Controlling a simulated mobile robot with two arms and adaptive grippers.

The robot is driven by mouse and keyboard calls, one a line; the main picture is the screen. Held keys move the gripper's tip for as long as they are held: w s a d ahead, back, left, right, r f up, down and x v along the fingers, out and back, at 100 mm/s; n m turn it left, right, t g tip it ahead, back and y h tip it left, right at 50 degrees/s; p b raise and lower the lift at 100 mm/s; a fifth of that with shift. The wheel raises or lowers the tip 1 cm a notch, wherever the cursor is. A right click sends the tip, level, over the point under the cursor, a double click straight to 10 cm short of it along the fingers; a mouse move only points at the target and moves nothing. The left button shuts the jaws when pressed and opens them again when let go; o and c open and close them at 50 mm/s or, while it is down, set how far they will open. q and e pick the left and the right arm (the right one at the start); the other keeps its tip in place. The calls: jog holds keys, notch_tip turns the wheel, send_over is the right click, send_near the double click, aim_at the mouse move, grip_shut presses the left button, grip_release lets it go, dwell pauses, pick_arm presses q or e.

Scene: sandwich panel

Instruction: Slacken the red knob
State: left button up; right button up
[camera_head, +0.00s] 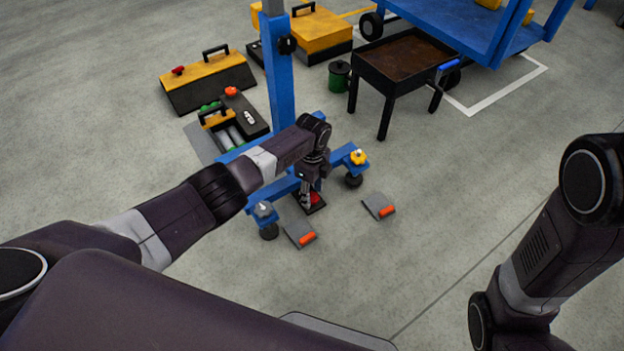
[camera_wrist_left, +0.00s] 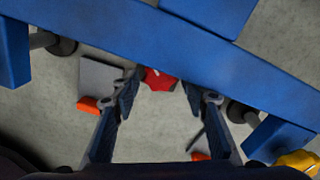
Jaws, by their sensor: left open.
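The red knob (camera_head: 314,198) is low down at the foot of the blue stand, in front of its crossbar. In the left wrist view the red knob (camera_wrist_left: 158,80) shows between the open fingers, partly hidden by the blue beam (camera_wrist_left: 200,50). My left gripper (camera_head: 310,196) is open and points down at the knob, with a finger on either side in the wrist view (camera_wrist_left: 158,92). I cannot tell whether the fingers touch it. My right gripper is out of view; only my right arm shows at the right.
Grey wedges with orange ends (camera_head: 302,233) (camera_head: 379,206) lie on the floor in front. A yellow knob (camera_head: 358,157) and a grey knob (camera_head: 263,208) top the stand's feet. A black fire tray (camera_head: 400,62) and toolboxes (camera_head: 208,80) stand behind. The floor at front right is clear.

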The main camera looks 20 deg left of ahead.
aim_at(312, 197)
pick_arm(q)
notch_tip(312, 197, up, 11)
dwell(0.5)
jog(key=shift+r, duration=0.1)
